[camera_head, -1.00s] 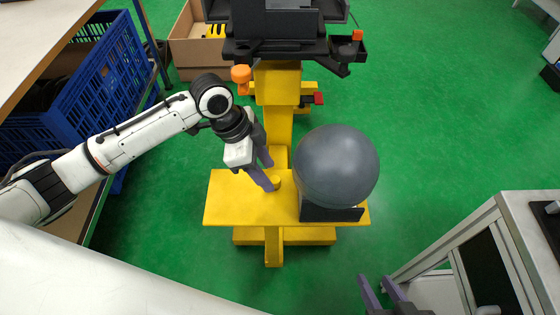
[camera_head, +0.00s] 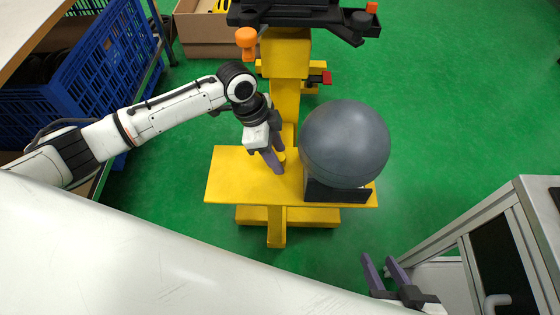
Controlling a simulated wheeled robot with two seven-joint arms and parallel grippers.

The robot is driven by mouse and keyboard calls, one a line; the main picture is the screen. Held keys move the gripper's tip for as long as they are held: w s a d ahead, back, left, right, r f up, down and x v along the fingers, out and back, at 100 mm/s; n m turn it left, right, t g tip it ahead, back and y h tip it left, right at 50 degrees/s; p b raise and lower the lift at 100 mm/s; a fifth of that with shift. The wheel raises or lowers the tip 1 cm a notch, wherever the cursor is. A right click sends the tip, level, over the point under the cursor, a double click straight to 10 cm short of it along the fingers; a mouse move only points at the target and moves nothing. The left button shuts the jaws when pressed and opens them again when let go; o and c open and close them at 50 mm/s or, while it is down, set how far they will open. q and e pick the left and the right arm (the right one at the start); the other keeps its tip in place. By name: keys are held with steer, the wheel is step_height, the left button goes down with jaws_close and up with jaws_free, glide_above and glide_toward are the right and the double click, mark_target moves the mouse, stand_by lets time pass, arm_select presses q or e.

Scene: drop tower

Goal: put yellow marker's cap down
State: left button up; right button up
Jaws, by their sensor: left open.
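My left gripper (camera_head: 279,160) is open and points down at the yellow platform (camera_head: 232,180), left of the grey ball. A small yellow piece (camera_head: 283,156), which looks like the marker's cap, shows at its fingertips. The fingers partly hide it, and I cannot tell whether they touch it or whether it rests on the platform. No marker body can be made out. My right gripper (camera_head: 380,258) is at the lower right, with its two fingers apart and nothing between them.
A large grey ball (camera_head: 346,140) sits in a black holder (camera_head: 338,195) on the platform's right side. Behind stands the yellow post (camera_head: 285,58) with black trays and an orange knob (camera_head: 246,37). A grey cabinet (camera_head: 500,240) is at the right, a blue crate (camera_head: 100,75) at the left.

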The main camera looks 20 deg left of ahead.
arm_select(q)
steer(key=shift+d+f, duration=0.1)
steer(key=shift+f, duration=0.3)
jaws_close()
steer(key=shift+r, duration=0.1)
steer(key=shift+r, duration=0.1)
